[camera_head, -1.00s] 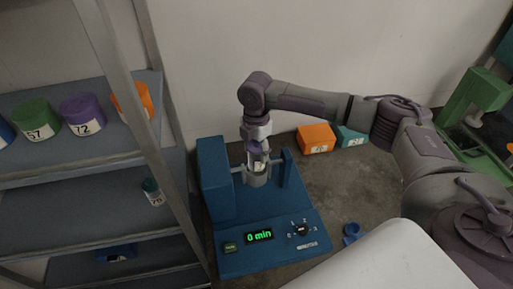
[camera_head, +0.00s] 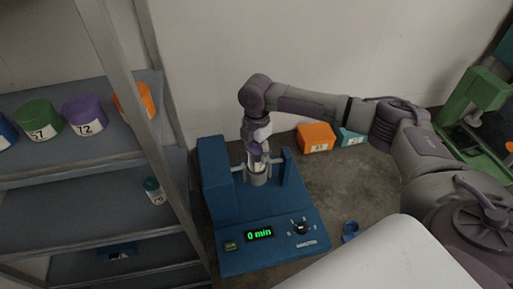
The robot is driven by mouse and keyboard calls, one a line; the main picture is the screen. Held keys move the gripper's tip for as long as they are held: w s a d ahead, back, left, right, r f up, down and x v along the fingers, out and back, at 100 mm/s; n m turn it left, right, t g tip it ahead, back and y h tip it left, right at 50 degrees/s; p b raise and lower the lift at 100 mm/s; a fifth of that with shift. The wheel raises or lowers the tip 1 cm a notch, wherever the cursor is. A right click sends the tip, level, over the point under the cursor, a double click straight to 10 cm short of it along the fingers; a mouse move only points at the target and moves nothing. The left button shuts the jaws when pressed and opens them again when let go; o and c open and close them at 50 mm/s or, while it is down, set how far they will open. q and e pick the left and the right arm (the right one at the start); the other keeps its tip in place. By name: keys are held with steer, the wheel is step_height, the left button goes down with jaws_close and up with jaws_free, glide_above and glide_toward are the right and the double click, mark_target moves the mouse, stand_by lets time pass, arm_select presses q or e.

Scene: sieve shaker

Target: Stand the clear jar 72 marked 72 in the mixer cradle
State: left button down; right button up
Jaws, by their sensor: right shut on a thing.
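The mixer (camera_head: 225,205) is a blue machine on the floor with a grey ring cradle (camera_head: 257,179) held between two uprights. My right gripper (camera_head: 256,160) points down just over the cradle, shut on the clear jar (camera_head: 257,167). Only a small pale part of the jar shows between the fingers and the ring; its number cannot be read. The jar looks upright, with its lower part at or inside the ring; I cannot tell whether it rests on the cradle's bottom. My left gripper is not in view.
A shelf rack (camera_head: 65,215) on the left holds a green tub (camera_head: 38,119) marked 57, a purple tub (camera_head: 85,112) marked 72 and a small green-capped jar (camera_head: 153,190). An orange box (camera_head: 316,137) and a teal box (camera_head: 351,137) stand by the wall. The mixer's display reads 0 min.

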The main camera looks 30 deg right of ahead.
steer(key=shift+f+b, duration=0.5)
steer(key=shift+f, duration=2)
stand_by(1.5)
steer(key=o, duration=1.3)
steer(key=shift+o, duration=0.2)
step_height(320, 180, up, 12)
